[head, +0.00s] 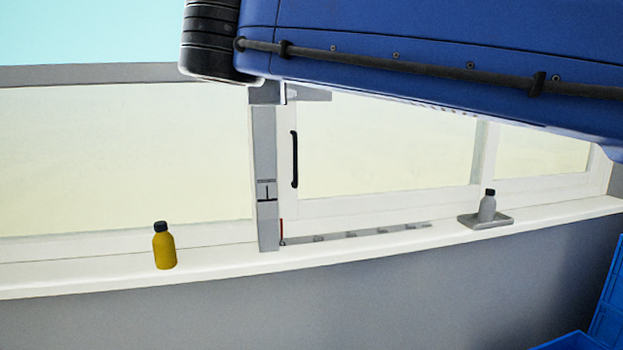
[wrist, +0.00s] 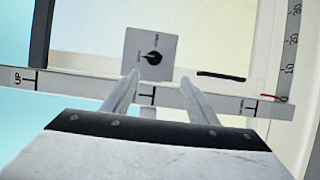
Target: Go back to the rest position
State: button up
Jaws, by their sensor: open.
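In the wrist view my gripper (wrist: 160,85) is open and empty. Its two fingers stand apart, pointing at a grey plate (wrist: 165,45) with a black rotary knob (wrist: 153,58) on it. The knob shows just above and between the fingertips, with its pointer to the lower left. I cannot tell how far the fingertips are from the plate. In the head view my blue arm covers the upper right, and neither the gripper nor the knob shows there.
On the white sill (head: 90,280) stand a yellow bottle (head: 164,248) and a grey bottle (head: 487,208) on a small tray (head: 500,222). A grey post (head: 265,170) rises beside a window with a black handle (head: 294,160). A blue crate (head: 605,325) is at the lower right.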

jog(key=s+d+f+m+g+h, duration=0.25)
jog(key=d+f+m+g, duration=0.5)
jog(key=d+f, duration=1.95)
jog(key=s+d+f+m+g+y, duration=0.2)
jog(key=s+d+f+m, duration=0.2)
jog(key=s+f, duration=0.6)
jog(key=s+d+f+m+g+y, duration=0.2)
jog(key=s+f, duration=0.7)
jog(key=f, duration=0.7)
jog(key=d+m+g, duration=0.1)
jog(key=d+m, duration=0.1)
jog(key=m, duration=0.1)
jog(key=shift+s+y, duration=0.35)
jog(key=shift+s, duration=0.05)
